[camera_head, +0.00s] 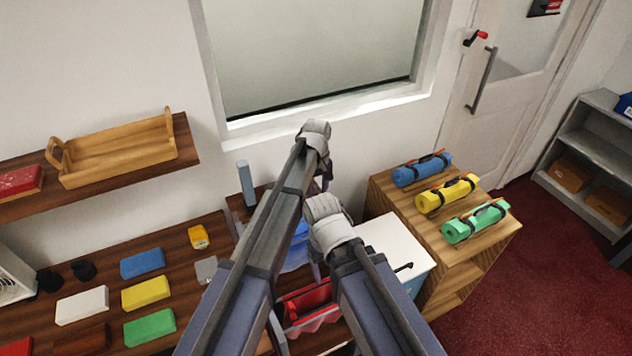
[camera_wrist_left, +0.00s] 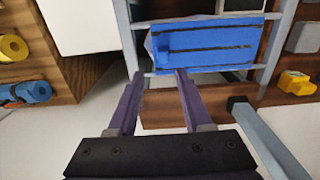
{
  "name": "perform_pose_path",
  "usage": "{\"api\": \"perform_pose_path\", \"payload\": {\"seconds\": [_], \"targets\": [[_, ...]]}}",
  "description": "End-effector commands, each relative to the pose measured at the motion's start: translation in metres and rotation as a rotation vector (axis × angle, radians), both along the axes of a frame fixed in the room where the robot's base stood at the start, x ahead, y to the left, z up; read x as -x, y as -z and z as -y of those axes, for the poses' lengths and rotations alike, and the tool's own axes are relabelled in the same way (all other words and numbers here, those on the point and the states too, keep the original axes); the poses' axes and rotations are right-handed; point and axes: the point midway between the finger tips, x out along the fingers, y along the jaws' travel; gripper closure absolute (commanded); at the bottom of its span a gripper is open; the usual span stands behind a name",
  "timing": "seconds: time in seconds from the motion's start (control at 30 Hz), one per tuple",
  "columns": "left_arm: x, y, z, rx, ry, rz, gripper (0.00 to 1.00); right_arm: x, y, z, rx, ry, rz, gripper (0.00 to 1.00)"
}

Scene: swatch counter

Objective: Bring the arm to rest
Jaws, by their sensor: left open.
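My left arm reaches up the middle of the head view, and part of its gripper (camera_head: 325,178) shows there behind the wrist. In the left wrist view the gripper (camera_wrist_left: 160,75) has its two purple fingers apart, with nothing between them. Beyond the fingertips in that view is a blue slatted bin (camera_wrist_left: 208,45) in a grey frame; I cannot tell the gap between them. My right arm (camera_head: 335,235) comes in from the lower right of the head view; its gripper is hidden.
Coloured blocks, such as the yellow one (camera_head: 146,292), lie on the wooden counter at left. A wooden tray (camera_head: 120,152) sits on the wall shelf. A red basket (camera_head: 308,300) is below the arms. Strapped rolls, one yellow (camera_head: 447,194), lie on the wooden cabinet at right.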

Motion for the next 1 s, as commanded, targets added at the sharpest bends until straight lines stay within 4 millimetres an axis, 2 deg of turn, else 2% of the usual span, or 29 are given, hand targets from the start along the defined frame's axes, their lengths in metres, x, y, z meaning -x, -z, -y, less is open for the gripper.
{"api": "perform_pose_path", "payload": {"seconds": [0.17,0.27,0.37,0.4,0.5,0.6,0.8,1.0], "targets": [[0.001,0.0,-0.001,0.0,0.001,0.0,0.5,0.0,0.0,0.0,0.0,0.0,0.0,0.28],[0.013,0.0,-0.017,0.001,0.016,0.004,0.5,0.0,0.0,0.0,0.0,0.0,0.0,0.28],[0.043,0.0,-0.055,0.002,0.062,0.013,0.5,0.0,0.0,0.0,0.0,0.0,0.0,0.28],[0.058,0.0,-0.074,0.002,0.09,0.017,0.5,0.0,0.0,0.0,0.0,0.0,0.0,0.28],[0.093,0.0,-0.113,0.002,0.159,0.029,0.5,0.0,0.0,0.0,0.0,0.0,0.0,0.28],[0.118,0.0,-0.14,0.0,0.214,0.039,0.5,0.0,0.0,0.0,0.0,0.0,0.0,0.28],[0.16,0.0,-0.176,-0.005,0.296,0.054,0.5,0.0,0.0,0.0,0.0,0.0,0.0,0.28],[0.199,-0.001,-0.203,-0.013,0.364,0.065,0.5,0.0,0.0,0.0,0.0,0.0,0.0,0.28]]}}
